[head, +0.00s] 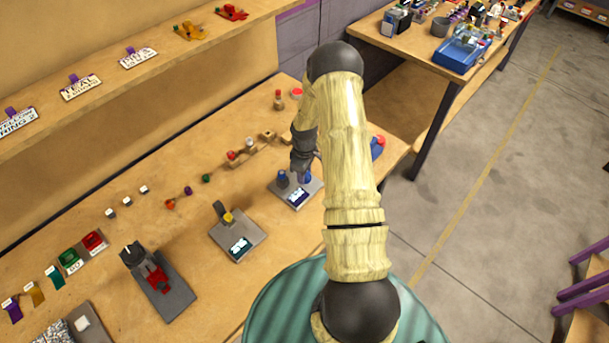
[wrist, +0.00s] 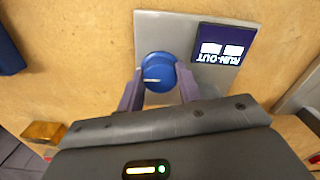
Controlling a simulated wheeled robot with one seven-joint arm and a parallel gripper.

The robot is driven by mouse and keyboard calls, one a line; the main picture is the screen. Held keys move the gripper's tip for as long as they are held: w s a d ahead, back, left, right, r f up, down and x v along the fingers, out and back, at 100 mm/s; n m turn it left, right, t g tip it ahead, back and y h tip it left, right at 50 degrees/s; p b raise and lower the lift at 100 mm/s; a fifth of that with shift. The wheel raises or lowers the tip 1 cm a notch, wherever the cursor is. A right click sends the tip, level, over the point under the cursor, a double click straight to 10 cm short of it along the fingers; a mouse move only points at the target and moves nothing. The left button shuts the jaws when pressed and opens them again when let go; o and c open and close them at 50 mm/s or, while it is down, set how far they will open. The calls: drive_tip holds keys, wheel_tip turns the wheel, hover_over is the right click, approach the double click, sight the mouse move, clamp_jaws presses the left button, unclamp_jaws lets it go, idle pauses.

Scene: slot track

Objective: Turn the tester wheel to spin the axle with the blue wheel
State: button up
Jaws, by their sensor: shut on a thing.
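The run-out tester is a grey plate (head: 297,195) near the front edge of the bench, with a dark blue and white RUN-OUT label that also shows in the wrist view (wrist: 221,47). A round blue wheel (wrist: 158,72) with a white line on its face stands over the plate in the wrist view. My gripper (wrist: 160,83) is shut on this blue wheel, one finger on each side. In the head view my gripper (head: 301,170) reaches down over the plate, between small blue parts. The axle is hidden, and I cannot tell whether the wheel is turning.
Another grey plate with a yellow part (head: 236,235) and a grey stand with a red part (head: 160,282) are to the left. Small coloured pieces lie behind on the bench. A blue thing (head: 377,147) is right of my arm. A second table holds a blue bin (head: 461,50).

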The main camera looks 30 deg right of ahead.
drive_tip(key=m+b, duration=0.1)
drive_tip(key=m, duration=0.2)
drive_tip(key=shift+m+b, duration=0.3)
drive_tip(key=shift+b, duration=0.05)
drive_tip(key=m+b, duration=0.1)
drive_tip(key=m, duration=0.3)
drive_tip(key=shift+m+b, duration=0.3)
drive_tip(key=shift+b, duration=0.1)
drive_tip(key=m+b, duration=0.1)
drive_tip(key=m, duration=0.3)
drive_tip(key=shift+m+b, duration=0.3)
drive_tip(key=shift+m, duration=1.7)
drive_tip(key=o, duration=1)
drive_tip(key=shift+r, duration=0.15)
